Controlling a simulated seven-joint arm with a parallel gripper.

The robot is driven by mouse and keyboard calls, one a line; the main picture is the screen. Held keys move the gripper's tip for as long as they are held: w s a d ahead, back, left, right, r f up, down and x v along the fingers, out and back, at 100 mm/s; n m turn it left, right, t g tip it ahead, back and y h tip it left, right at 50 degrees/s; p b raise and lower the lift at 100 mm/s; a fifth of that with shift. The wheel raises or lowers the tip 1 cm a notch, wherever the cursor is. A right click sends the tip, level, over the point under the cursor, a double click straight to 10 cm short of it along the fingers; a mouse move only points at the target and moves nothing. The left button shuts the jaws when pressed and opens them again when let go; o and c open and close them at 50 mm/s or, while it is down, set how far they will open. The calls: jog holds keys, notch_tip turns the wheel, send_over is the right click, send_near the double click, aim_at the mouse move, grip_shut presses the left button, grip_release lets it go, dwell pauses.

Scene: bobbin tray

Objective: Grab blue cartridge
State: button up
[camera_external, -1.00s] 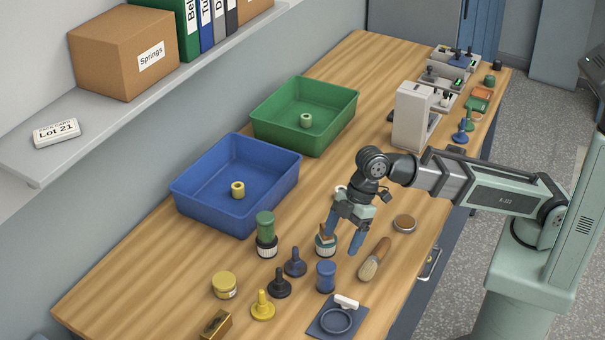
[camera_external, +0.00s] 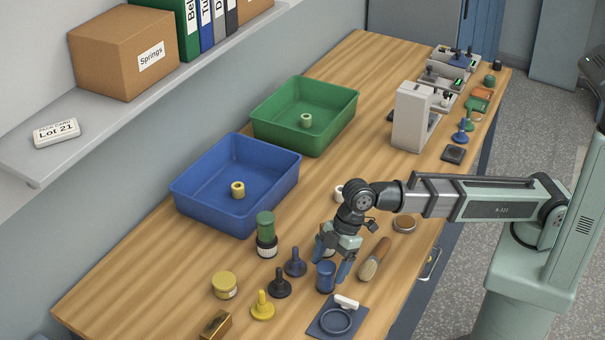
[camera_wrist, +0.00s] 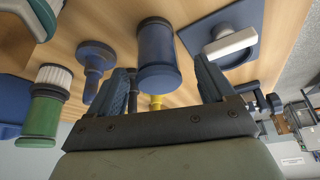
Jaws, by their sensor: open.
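The blue cartridge (camera_external: 326,279), a dark blue cylinder with flanged ends, stands upright on the bench. It also shows in the wrist view (camera_wrist: 158,50). My gripper (camera_external: 333,264) is open, fingers pointing down, close to the cartridge's top in the external view. In the wrist view my gripper (camera_wrist: 165,88) has one finger on each side of the picture, and the cartridge lies between and beyond them. I cannot tell whether either finger touches it. The gripper holds nothing.
A blue knobbed piece (camera_external: 295,263), a black one (camera_external: 280,284) and a yellow one (camera_external: 262,307) stand to the left. A brush (camera_external: 374,259) lies to the right. A blue pad (camera_external: 322,323) with a white-handled ring is in front. Blue (camera_external: 200,202) and green (camera_external: 281,133) bins stand behind.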

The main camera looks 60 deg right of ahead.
aim_at(318, 289)
jog(key=shift+x, duration=2.3)
jog(key=c, duration=1.1)
jog(key=shift+c, duration=0.2)
jog(key=shift+w+r, duration=0.1)
jog(key=shift+r, duration=0.1)
